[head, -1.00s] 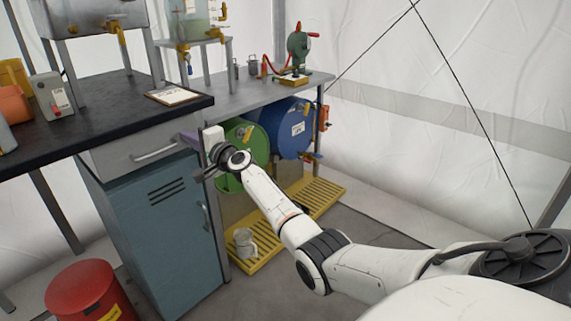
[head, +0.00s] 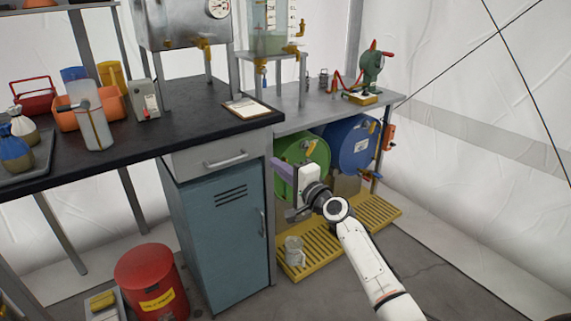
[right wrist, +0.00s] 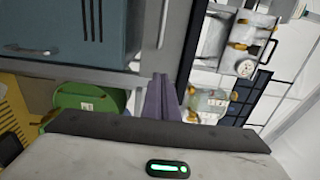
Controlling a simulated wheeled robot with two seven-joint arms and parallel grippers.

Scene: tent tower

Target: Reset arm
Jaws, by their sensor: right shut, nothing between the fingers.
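My right gripper (head: 276,170) has purple fingers and a white body. It is beside the right edge of the grey drawer front (head: 215,154), in front of the green drum (head: 310,153). In the right wrist view its purple fingers (right wrist: 161,98) lie together, shut with nothing between them. The arm behind it reaches in from the bottom right of the head view. I cannot tell whether the fingers touch the cabinet edge. My left gripper is in neither view.
A black worktop (head: 190,118) above the teal cabinet (head: 222,235) carries a clipboard (head: 246,109) and bottles. A blue drum (head: 352,147) sits beyond the green one. A clear jug (head: 294,252) stands on the yellow grate (head: 340,243). A red bin (head: 150,281) is left. Floor at right is clear.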

